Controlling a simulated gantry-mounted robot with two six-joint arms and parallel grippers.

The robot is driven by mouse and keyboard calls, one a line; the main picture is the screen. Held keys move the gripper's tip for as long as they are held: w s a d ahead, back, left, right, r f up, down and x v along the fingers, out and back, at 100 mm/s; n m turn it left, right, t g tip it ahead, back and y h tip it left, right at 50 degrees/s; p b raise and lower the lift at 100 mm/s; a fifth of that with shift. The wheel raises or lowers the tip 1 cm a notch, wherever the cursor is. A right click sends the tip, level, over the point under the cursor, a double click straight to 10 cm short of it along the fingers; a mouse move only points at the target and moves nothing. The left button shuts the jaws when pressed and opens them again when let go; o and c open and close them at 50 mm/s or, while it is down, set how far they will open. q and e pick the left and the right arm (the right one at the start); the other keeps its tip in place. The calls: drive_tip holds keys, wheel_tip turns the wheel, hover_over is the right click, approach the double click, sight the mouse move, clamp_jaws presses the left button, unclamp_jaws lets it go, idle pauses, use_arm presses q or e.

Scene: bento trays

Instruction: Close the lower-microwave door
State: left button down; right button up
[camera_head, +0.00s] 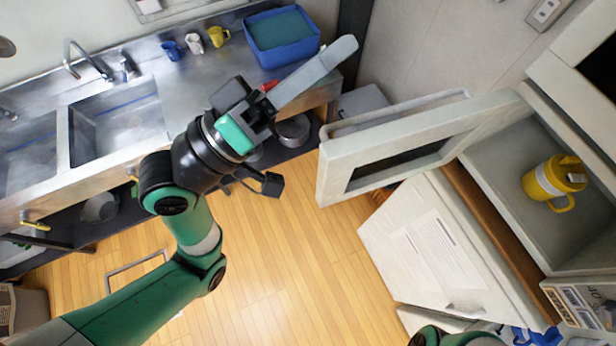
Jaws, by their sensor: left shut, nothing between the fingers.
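The microwave door (335,165) is a pale frame with a dark window, and it stands wide open, swung out to the left. The microwave's open cavity (500,150) is at the right, with a yellow mug (545,183) with a white band inside. My left gripper (342,52) is shut and empty. Its long grey fingers point up and right, above and left of the door in the picture, and no contact with the door shows. My right gripper is out of view; only a bit of that arm shows at the bottom edge.
A metal counter (185,90) with sinks, a blue tub (282,45) and small cups lies at the left and back. A white panel with papers (425,250) is below the microwave. Wood floor (290,270) is clear in the middle.

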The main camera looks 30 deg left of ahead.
use_arm(q)
drive_tip(key=s+a+f+n+g+y+b, duration=0.1)
drive_tip(key=s+a+f+n+y+b, duration=0.2)
drive_tip(key=f, duration=0.9)
drive_tip(key=s+a+f+n+g+y+b, duration=0.1)
drive_tip(key=s+a+f+n+b, duration=0.3)
drive_tip(key=f, duration=0.8)
drive_tip(key=s+a+f+n+g+y+b, duration=0.15)
drive_tip(key=f+n, duration=0.35)
drive_tip(key=f, duration=0.7)
drive_tip(key=w+d+p, duration=0.3)
drive_tip(key=w+d, duration=0.4)
drive_tip(key=shift+w+r+t, duration=0.25)
drive_tip(key=shift+r+t, duration=0.1)
drive_tip(key=shift+t, duration=0.1)
drive_tip(key=shift+y, duration=0.25)
